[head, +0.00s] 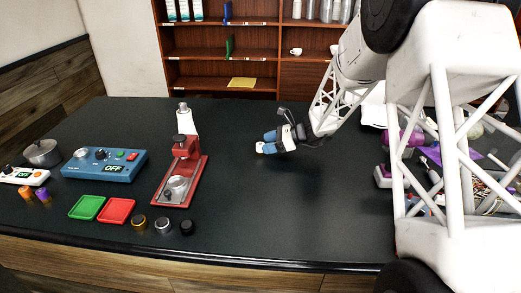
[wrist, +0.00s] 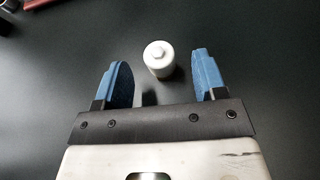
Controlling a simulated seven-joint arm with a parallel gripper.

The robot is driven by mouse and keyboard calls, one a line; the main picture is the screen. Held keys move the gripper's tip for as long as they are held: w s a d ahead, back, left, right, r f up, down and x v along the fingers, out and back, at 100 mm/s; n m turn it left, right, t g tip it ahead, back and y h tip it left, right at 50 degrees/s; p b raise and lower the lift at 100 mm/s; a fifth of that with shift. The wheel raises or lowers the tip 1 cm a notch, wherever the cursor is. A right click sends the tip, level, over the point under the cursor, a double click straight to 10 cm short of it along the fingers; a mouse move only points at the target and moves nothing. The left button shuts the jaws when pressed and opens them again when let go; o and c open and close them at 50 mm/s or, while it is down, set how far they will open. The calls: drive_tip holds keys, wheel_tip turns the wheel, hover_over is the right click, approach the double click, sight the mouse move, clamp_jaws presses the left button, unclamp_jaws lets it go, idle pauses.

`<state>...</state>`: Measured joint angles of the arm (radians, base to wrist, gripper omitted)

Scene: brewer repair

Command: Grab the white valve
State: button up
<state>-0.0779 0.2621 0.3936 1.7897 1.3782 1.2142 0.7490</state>
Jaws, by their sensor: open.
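A small white cylinder with a knob on top, which looks like the white valve (wrist: 158,58), stands on the dark table in the wrist view. My gripper (head: 268,142) is low over the middle of the table, with its blue fingers spread.
A red press-like stand (head: 182,170) and a white bottle (head: 187,119) stand left of my gripper. Further left are a blue control box (head: 104,165), a green tray (head: 87,208) and a red tray (head: 116,211). Clutter lies at right. The table's middle front is clear.

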sight(256, 153)
drive_tip(key=shift+a, duration=0.1)
drive_tip(key=shift+x, duration=2.55)
drive_tip(key=shift+c, duration=0.2)
drive_tip(key=c, duration=1)
drive_tip(key=shift+c, duration=0.2)
drive_tip(key=shift+r, duration=0.15)
